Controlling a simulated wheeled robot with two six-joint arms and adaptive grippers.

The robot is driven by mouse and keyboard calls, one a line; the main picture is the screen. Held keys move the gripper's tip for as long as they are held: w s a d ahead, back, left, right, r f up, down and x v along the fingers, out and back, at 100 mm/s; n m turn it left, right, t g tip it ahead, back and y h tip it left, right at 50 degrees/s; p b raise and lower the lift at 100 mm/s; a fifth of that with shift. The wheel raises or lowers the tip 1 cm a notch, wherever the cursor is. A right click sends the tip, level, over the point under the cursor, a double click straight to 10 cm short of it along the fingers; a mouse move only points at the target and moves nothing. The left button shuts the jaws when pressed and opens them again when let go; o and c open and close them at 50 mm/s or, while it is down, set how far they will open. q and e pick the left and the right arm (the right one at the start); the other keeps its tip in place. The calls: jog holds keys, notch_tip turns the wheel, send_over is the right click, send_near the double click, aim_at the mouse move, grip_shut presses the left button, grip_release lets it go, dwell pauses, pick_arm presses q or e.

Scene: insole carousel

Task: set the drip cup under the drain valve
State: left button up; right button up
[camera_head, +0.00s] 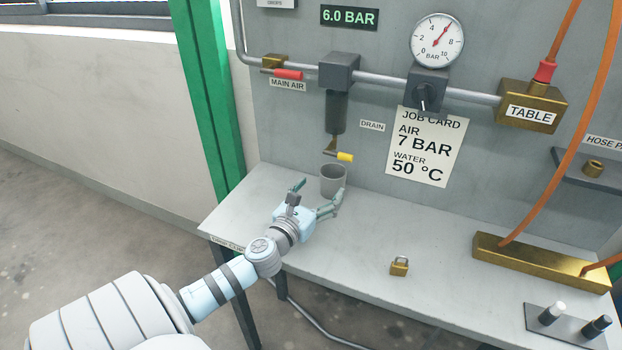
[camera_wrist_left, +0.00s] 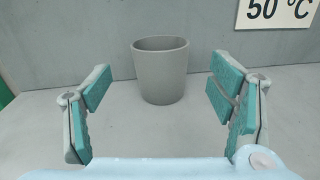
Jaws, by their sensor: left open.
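The grey drip cup (camera_head: 333,181) stands upright on the grey bench below the drain valve (camera_head: 338,154), which has a yellow handle. In the left wrist view the cup (camera_wrist_left: 161,72) stands beyond the fingers, between their lines. My left gripper (camera_head: 318,190) is open and empty, its fingers on either side of the space in front of the cup. The open fingers also show in the left wrist view (camera_wrist_left: 162,95). My right gripper is not in view.
A brass padlock (camera_head: 399,266) lies on the bench right of my gripper. A brass block (camera_head: 540,262) with orange hoses and a plate with two knobs (camera_head: 567,326) are farther right. The panel (camera_head: 290,120) stands behind the cup. A green post (camera_head: 207,90) rises at the left.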

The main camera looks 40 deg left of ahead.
pick_arm(q)
jog(key=v, duration=0.5)
dwell(0.3)
